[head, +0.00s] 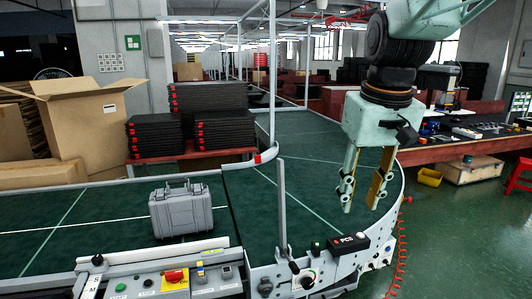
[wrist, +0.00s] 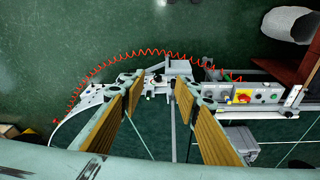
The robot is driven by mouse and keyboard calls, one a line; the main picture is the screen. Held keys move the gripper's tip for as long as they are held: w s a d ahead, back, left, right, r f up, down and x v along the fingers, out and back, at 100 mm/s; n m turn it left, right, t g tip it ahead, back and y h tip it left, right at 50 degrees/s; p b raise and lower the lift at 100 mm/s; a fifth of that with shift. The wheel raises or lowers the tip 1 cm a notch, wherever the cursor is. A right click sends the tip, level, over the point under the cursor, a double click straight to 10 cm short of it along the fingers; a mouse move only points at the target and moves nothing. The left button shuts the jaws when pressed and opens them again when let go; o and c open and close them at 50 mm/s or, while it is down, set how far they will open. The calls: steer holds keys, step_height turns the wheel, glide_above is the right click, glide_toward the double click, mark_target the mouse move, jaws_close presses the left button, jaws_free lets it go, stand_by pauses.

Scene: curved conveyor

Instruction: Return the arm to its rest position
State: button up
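My arm comes down from the top right of the head view. My gripper (head: 360,194) points downward above the right, curved part of the green conveyor (head: 300,185). Its two fingers are spread apart with nothing between them. In the wrist view, my gripper (wrist: 155,86) also shows two separated fingers with tan pads and an empty gap. A grey hard case (head: 181,209) stands upright on the belt to the left, well apart from the gripper.
A control panel (head: 160,284) and a box marked PCB (head: 348,242) line the conveyor's near edge. A thin post (head: 282,205) rises left of my gripper. Stacked black trays (head: 153,136) and an open carton (head: 85,120) stand behind. A workbench (head: 465,145) is at right.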

steer(key=s+f+m+t, duration=0.1)
steer(key=s, duration=2.8)
steer(key=shift+t, duration=0.3)
steer(key=shift+w+f, duration=0.1)
stand_by(0.5)
